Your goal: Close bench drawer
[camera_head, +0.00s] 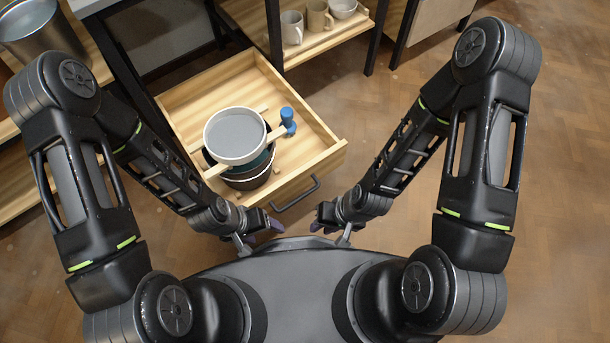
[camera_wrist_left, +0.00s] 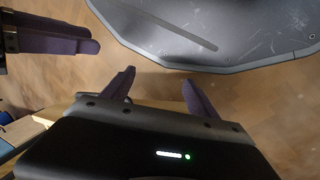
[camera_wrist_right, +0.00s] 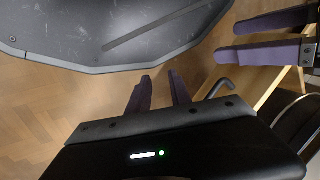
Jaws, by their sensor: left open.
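The bench drawer (camera_head: 318,133) is pale wood and stands pulled out from under the bench in the head view. Its dark bar handle (camera_head: 297,195) is on the front panel, and a handle end shows in the right wrist view (camera_wrist_right: 217,88). My left gripper (camera_head: 264,228) is open and empty, just below and left of the handle. My right gripper (camera_head: 324,218) is below and right of the handle, with a narrow gap between its purple fingers and nothing in it. Neither gripper touches the handle, as far as I can see.
Inside the drawer are stacked round pots (camera_head: 236,137) and a blue object (camera_head: 288,120). A shelf with cups (camera_head: 318,17) is behind it. A metal bucket (camera_head: 38,40) stands at the upper left. The wooden floor (camera_head: 560,150) at right is clear.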

